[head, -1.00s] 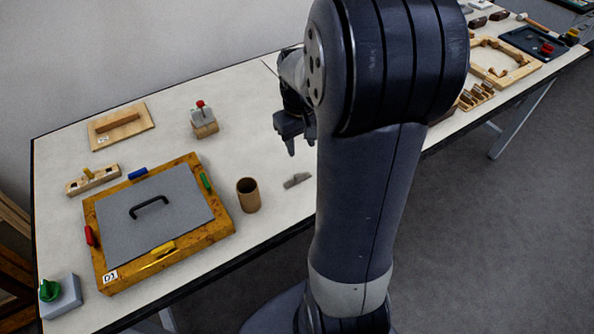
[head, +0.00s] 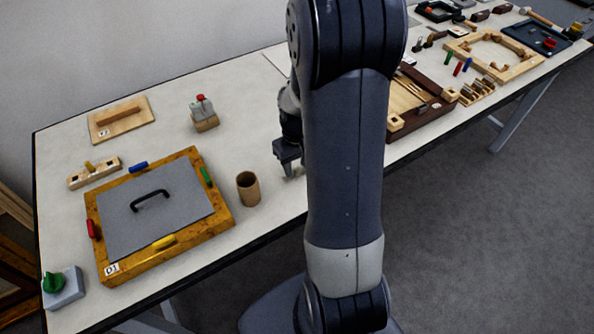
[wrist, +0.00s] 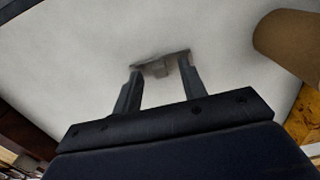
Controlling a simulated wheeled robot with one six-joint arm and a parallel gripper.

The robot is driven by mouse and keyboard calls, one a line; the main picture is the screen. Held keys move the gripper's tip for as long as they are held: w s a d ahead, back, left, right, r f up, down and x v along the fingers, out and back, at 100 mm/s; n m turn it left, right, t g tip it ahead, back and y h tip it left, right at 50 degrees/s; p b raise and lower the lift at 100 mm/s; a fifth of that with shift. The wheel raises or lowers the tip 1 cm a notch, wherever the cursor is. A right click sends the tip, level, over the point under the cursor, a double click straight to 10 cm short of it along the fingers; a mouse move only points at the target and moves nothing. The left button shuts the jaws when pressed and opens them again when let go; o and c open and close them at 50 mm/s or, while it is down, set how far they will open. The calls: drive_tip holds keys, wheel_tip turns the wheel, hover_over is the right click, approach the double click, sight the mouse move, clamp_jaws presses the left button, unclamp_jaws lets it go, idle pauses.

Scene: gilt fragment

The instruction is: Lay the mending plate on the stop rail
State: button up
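The mending plate is a small flat grey strip with a raised middle part, lying on the white table top in the wrist view (wrist: 161,66). My gripper (wrist: 160,76) is open there, its two fingers apart on either side of the raised part, with the strip's ends reaching about as far as the fingertips. I cannot tell whether they touch it. In the head view my gripper (head: 290,172) is low over the table, right of the brown cup, and mostly hides the plate. I cannot tell for sure which thing is the stop rail.
A brown cup (head: 248,190) stands close to the left of my gripper. A wooden box (head: 218,217) with a grey handled lid lies farther left. A drilled wooden block (head: 76,181) and a red-knobbed block (head: 204,121) stand behind. A dark wooden frame (head: 434,113) lies right.

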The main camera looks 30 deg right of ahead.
drive_tip(key=shift+f, duration=0.3)
drive_tip(key=shift+c, duration=0.2)
clamp_jaws()
